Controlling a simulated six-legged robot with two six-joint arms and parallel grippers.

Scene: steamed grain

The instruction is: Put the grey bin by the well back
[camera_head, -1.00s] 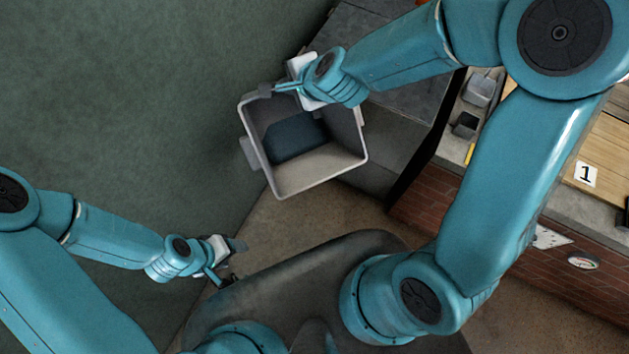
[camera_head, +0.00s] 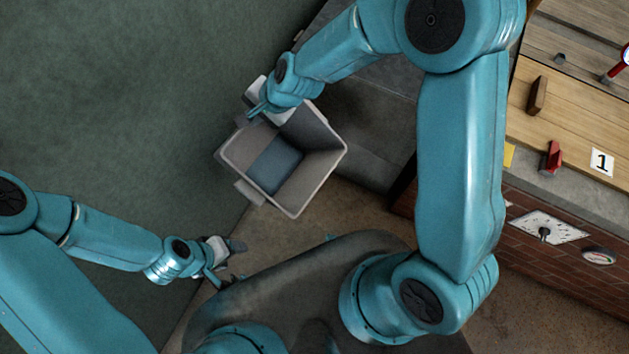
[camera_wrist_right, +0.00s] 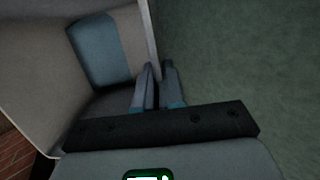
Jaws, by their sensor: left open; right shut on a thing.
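The grey bin (camera_head: 322,133) is in the middle of the head view, tilted, with its open top facing the camera. A dark blue-grey patch shows on its inside. My right gripper (camera_head: 252,112) is shut on the bin's rim at its upper left side. In the right wrist view the fingers (camera_wrist_right: 158,88) pinch the bin's wall (camera_wrist_right: 42,50), and the bin fills the left of that view. My left gripper (camera_head: 228,260) is open and empty at the lower left, below and apart from the bin. I cannot make out a well.
A dark grey block (camera_head: 375,125) stands behind the bin. At the right is a wooden-topped counter (camera_head: 575,115) with a brick front (camera_head: 560,255), a number 1 card (camera_head: 602,162) and a dial plate (camera_head: 548,227). A green wall or surface (camera_head: 110,90) fills the left. Brown floor (camera_head: 290,235) shows below the bin.

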